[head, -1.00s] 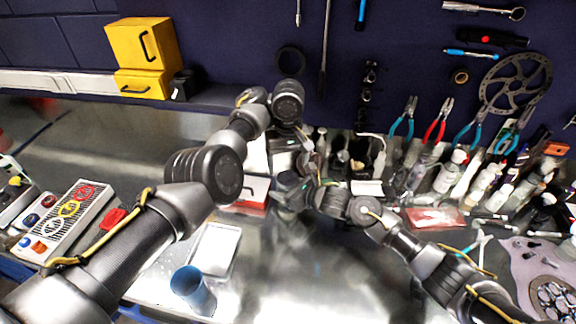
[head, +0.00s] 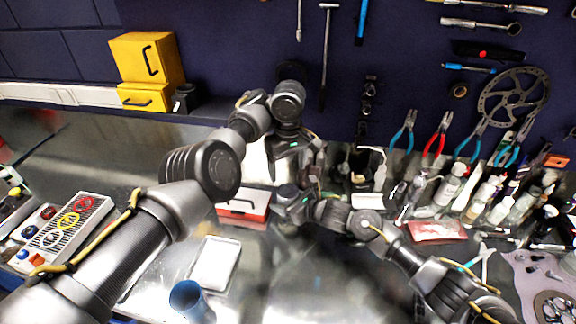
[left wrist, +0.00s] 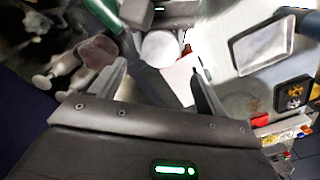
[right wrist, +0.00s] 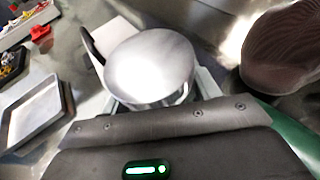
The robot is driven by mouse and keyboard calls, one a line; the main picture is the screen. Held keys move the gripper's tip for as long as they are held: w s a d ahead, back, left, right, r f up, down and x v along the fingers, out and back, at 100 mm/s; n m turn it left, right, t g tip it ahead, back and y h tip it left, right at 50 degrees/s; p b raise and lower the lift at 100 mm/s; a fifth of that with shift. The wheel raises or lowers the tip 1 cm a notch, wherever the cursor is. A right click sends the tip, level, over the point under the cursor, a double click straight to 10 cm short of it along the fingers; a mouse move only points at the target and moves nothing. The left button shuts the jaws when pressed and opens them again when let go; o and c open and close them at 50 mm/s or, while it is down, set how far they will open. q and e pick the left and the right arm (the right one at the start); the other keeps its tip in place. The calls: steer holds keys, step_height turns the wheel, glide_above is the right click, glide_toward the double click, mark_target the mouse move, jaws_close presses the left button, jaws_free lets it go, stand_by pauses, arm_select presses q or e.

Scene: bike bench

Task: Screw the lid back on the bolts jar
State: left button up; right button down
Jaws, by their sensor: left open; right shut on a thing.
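My right gripper (head: 292,203) is shut on a round, silver-topped piece (right wrist: 150,65) that looks like the jar's lid or lidded top; it fills the space between the fingers in the right wrist view. The same round top shows pale in the left wrist view (left wrist: 162,48), beyond the fingertips and close to my right gripper. My left gripper (head: 288,152) is open and empty above it, fingers spread on either side and apart from it. The jar's body and bolts are mostly hidden, so I cannot tell how the lid sits.
A red-and-white box (head: 243,207) lies left of the grippers. A pale tray (head: 214,263) and blue cup (head: 187,300) stand at the front. Several bottles (head: 485,195) crowd the right, behind a red packet (head: 437,230). The front middle bench is clear.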

mark_target(288, 191)
arm_select(q)
steer(key=shift+f, duration=3.85)
steer(key=shift+c, duration=0.3)
steer(key=c, duration=0.9)
steer(key=m, duration=0.3)
steer(key=o, duration=1.1)
steer(key=shift+c, duration=0.2)
steer(key=shift+r, duration=2.25)
